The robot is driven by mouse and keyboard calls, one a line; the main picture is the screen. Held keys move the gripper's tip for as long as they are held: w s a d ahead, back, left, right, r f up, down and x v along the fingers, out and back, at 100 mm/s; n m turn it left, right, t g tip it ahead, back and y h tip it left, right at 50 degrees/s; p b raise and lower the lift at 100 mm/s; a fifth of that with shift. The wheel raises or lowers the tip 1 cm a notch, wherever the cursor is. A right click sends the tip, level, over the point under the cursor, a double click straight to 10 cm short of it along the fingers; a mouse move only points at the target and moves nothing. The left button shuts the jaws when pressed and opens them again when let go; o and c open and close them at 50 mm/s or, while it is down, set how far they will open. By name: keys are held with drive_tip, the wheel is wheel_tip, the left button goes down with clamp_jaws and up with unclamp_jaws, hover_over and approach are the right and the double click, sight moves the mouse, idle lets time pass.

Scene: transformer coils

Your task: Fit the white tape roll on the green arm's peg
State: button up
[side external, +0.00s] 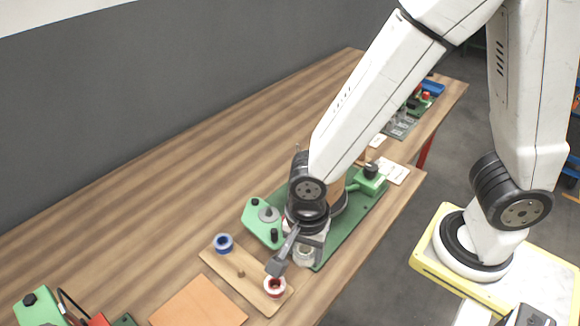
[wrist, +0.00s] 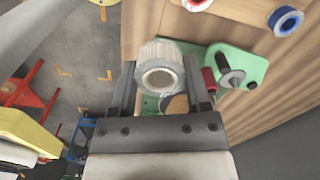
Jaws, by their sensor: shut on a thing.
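The white tape roll (wrist: 160,72) is between the two fingers of my gripper (wrist: 158,84) in the wrist view, its round hole facing the camera. My gripper is shut on it. In the side view the roll (side external: 303,256) shows below my gripper (side external: 295,262), partly hidden by a finger. The green arm (side external: 257,222) lies left of my gripper, with a grey disc and peg (side external: 268,214) on it. In the wrist view the green arm (wrist: 247,65) and its dark peg (wrist: 234,78) are right of the roll, apart from it.
A wooden board (side external: 255,287) carries a blue roll (side external: 223,243), a red roll (side external: 275,286) and a bare short peg. A green base plate (side external: 335,245) lies under my gripper. A red piece (wrist: 209,79) sits beside the green arm.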

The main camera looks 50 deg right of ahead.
drive_tip(key=shift+w, duration=0.15)
approach(269, 209)
drive_tip(key=shift+w+f, duration=0.15)
idle(0.5)
drive_tip(key=shift+f, duration=0.15)
drive_tip(key=shift+f, duration=2.75)
drive_tip(key=shift+f, duration=1.45)
idle(0.7)
